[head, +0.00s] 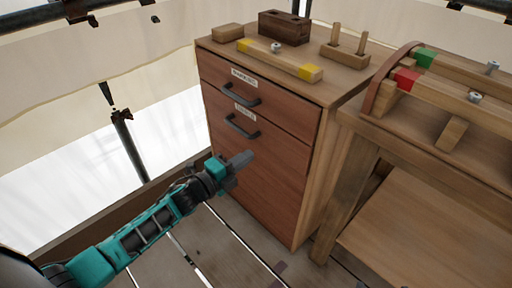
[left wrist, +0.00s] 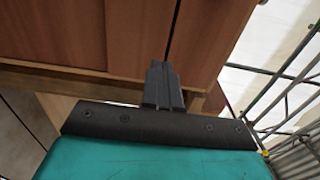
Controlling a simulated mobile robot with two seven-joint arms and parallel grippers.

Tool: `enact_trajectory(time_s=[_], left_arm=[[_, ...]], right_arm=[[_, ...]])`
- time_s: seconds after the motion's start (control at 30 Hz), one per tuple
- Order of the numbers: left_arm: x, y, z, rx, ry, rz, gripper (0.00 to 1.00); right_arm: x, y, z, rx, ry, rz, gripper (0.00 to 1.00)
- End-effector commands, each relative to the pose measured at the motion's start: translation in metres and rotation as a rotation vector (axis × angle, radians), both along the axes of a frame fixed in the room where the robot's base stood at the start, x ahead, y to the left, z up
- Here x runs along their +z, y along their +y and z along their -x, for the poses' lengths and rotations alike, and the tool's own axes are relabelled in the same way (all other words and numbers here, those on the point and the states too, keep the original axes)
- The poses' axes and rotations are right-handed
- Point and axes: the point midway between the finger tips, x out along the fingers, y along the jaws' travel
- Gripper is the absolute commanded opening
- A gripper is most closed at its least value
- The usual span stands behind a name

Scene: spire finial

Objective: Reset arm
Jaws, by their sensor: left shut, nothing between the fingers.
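My left gripper (head: 240,160) is shut and empty in the head view. It stands in front of the lower part of the wooden drawer cabinet (head: 262,188), below the lower drawer handle. In the left wrist view the shut fingers (left wrist: 162,85) point toward a reddish-brown cabinet front (left wrist: 135,35). I cannot tell whether the fingertips touch it. My teal left arm reaches in from the lower left. My right gripper is not in view.
The cabinet has two labelled drawers with dark handles, the upper handle (head: 240,96) and the lower handle (head: 242,128); both drawers look closed. Wooden blocks and a yellow-ended bar (head: 280,60) lie on top. A wooden workbench (head: 420,148) stands at the right. Plank floor (head: 215,250) lies below.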

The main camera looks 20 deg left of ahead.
Motion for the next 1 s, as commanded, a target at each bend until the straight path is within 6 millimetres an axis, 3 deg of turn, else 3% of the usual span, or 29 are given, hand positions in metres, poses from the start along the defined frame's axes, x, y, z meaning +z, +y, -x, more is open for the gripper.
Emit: enact_trajectory(time_s=[0.33,0.47,0.8,0.97,1.0], left_arm=[[-0.001,0.003,0.012,0.004,0.008,0.013,0.00],[-0.010,-0.010,0.029,0.057,0.107,0.165,0.00],[-0.042,-0.071,0.138,0.398,0.698,1.005,0.00],[-0.042,-0.096,0.189,0.551,0.935,1.309,0.00],[-0.034,-0.098,0.195,0.575,0.965,1.350,0.00]], right_arm=[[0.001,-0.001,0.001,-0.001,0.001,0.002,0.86],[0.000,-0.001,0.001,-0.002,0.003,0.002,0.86],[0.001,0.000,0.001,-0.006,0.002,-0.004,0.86],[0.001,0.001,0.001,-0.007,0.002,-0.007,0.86],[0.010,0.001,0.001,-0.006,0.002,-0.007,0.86]])
